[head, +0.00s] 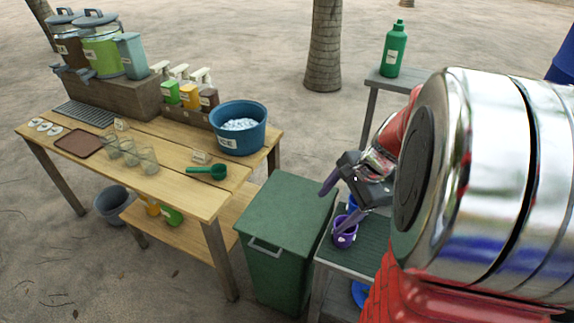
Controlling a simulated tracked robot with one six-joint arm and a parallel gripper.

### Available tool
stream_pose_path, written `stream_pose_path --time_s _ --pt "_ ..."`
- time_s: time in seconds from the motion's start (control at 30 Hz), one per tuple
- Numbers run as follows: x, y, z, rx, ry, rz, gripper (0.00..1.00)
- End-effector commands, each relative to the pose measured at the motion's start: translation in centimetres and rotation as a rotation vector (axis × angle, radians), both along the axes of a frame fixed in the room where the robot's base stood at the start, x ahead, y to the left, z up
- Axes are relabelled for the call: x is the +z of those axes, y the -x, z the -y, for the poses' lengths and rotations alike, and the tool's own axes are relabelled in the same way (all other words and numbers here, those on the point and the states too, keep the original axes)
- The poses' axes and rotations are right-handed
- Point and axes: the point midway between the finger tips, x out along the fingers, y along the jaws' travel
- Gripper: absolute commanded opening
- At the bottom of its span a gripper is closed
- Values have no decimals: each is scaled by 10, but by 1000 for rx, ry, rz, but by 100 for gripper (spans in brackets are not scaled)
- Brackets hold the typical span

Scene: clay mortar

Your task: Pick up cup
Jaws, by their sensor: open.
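A small purple cup (344,234) with a pale label stands on a small side table at the middle right of the head view. My gripper (338,208) is open above and beside the cup, its two dark purple fingers pointing down and left. One finger passes close to the cup's rim; I cannot tell whether it touches. Part of another blue-purple item shows between the fingers, mostly hidden. Several clear glasses (130,154) stand on the wooden table, away from my gripper.
The side table (320,272) adjoins a lidded green bin (284,215). The wooden table (185,203) holds a blue ice bucket (238,140), a green scoop (207,171), spray bottles and drink dispensers. A green bottle (394,50) stands on a stand behind my arm.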

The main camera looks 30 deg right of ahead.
Motion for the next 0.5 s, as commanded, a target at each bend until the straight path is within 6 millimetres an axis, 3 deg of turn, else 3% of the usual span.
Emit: stream_pose_path --time_s 0.3,0.5 --pt "-55 18 86 -502 -258 -69 74" --pt "-79 32 121 -708 -367 -89 74"
